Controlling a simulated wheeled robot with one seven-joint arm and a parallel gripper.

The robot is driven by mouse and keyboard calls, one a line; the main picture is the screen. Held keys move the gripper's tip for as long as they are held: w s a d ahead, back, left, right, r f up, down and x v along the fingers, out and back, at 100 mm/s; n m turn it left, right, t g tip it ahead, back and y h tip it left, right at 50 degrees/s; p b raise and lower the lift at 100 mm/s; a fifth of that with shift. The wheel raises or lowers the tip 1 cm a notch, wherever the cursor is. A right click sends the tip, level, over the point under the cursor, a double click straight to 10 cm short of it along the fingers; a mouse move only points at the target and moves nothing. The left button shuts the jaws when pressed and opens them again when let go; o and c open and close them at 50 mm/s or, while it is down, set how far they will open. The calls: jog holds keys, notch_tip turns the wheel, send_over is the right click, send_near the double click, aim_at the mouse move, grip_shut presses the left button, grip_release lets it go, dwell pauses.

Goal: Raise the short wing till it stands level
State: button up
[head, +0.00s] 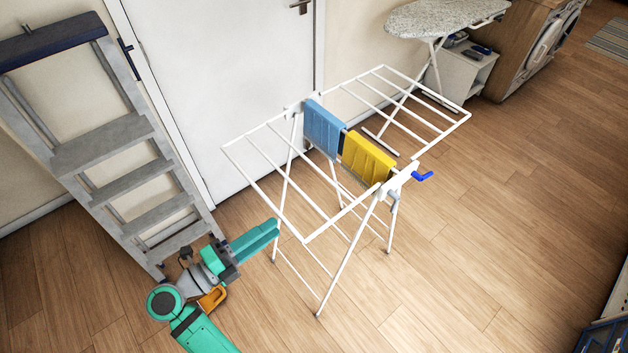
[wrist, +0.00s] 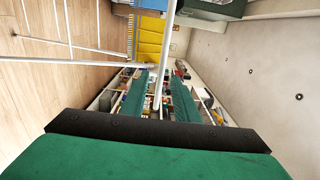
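A white drying rack (head: 330,274) stands on the floor with a wing on each side. The left wing (head: 253,182) and right wing (head: 423,89) both stick out from the centre, close to level; I cannot tell which is shorter or their exact tilt. A blue lever (head: 423,176) and a grey lever (head: 394,196) sit at the near hinge. My gripper (head: 277,228) is at the left wing's outer bar, near its front corner. In the wrist view my gripper (wrist: 158,97) has its green fingers apart, with a white bar (wrist: 168,45) passing at the gap; contact is unclear.
A blue cloth (head: 322,128) and a yellow cloth (head: 367,157) hang at the rack's centre. A grey stepladder (head: 115,140) leans close to my arm's left. A white door (head: 225,85) is behind. An ironing board (head: 440,17) stands at the back.

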jog(key=shift+v, duration=2.05)
jog(key=s+d+r+n+t+y, duration=0.1)
jog(key=s+d+r+n+t, duration=0.4)
jog(key=s+d+n+t, duration=0.55)
jog(key=s+d+f+n+g+y, duration=0.1)
jog(key=s+f+n+g+y, duration=0.5)
jog(key=s+f+n+y, duration=0.6)
jog(key=s+n+y, duration=0.1)
jog(key=n, duration=0.5)
jog(key=shift+s+d+f+y, duration=0.2)
jog(key=shift+s+d+y, duration=0.1)
jog(key=shift+s+d, duration=0.1)
